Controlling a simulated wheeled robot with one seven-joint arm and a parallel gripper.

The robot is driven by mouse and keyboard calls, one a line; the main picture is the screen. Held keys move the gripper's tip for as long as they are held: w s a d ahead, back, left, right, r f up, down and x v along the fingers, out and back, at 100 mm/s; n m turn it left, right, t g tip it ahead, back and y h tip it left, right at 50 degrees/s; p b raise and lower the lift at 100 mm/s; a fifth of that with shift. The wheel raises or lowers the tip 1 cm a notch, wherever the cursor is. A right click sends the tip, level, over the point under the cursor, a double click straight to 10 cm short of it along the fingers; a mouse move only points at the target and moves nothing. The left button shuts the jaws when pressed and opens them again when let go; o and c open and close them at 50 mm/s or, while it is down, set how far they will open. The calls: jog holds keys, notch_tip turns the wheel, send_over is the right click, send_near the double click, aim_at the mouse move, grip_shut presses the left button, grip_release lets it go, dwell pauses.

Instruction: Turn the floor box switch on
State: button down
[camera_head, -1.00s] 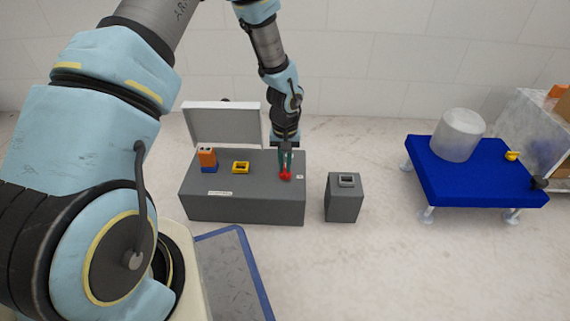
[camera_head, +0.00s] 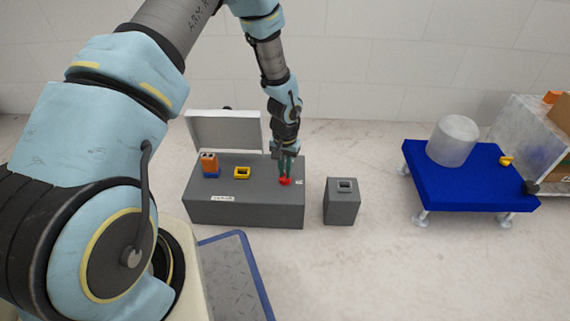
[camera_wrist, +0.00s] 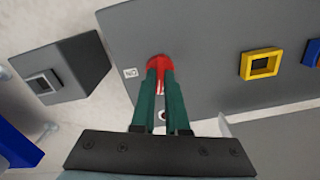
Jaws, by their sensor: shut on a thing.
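The floor box (camera_head: 250,208) is a long grey box with its light lid (camera_head: 225,131) raised at the back. The red switch (camera_head: 285,182) is on its top near the right end; it also shows in the wrist view (camera_wrist: 158,63), beside a small white label (camera_wrist: 130,73). My gripper (camera_head: 286,174) points down at the switch. In the wrist view its two green fingers (camera_wrist: 160,78) are closed together on the red switch and hide part of it. The exact angle of the switch is hard to tell.
A yellow-framed socket (camera_head: 242,173) and an orange and blue block (camera_head: 209,164) are on the box top, left of the switch. A small grey box (camera_head: 342,206) stands to the right. A blue table (camera_head: 455,190) with a white cylinder (camera_head: 451,141) is further right.

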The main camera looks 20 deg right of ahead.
jog(key=m+p, duration=0.3)
jog(key=shift+r+m, duration=0.25)
jog(key=shift+m, duration=0.15)
jog(key=m+p, duration=0.3)
jog(key=shift+m, duration=0.3)
jog(key=m+p, duration=0.2)
jog(key=m, duration=0.1)
jog(key=shift+f+m, duration=0.15)
jog(key=shift+m, duration=0.15)
jog(key=shift+m+p, duration=1)
jog(key=shift+m, duration=0.6)
jog(key=shift+f, duration=0.1)
jog(key=c, duration=0.9)
grip_release()
